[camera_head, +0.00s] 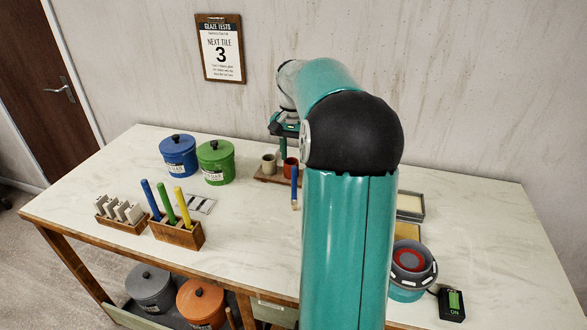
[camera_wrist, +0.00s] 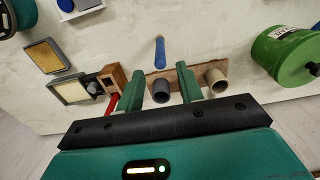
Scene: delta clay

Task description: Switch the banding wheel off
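The banding wheel (camera_head: 408,262) stands at the right of the table in the head view, with a teal base, a grey rim and a red disc. Beside it is a small black switch box (camera_head: 451,303) with a lit green face reading ON. A teal round edge at the top left of the wrist view is probably the wheel (camera_wrist: 22,12); I cannot make out the switch box there. My gripper (camera_wrist: 160,88) is open, its green fingers apart above a grey cup (camera_wrist: 161,91) with nothing clearly held. In the head view my arm partly hides the gripper, far back from the switch.
A blue-handled tool (camera_head: 295,188) lies in front. Trays (camera_head: 410,205) sit behind the wheel. Blue (camera_head: 178,157) and green (camera_head: 216,161) tubs stand left. The table right of the switch box is clear.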

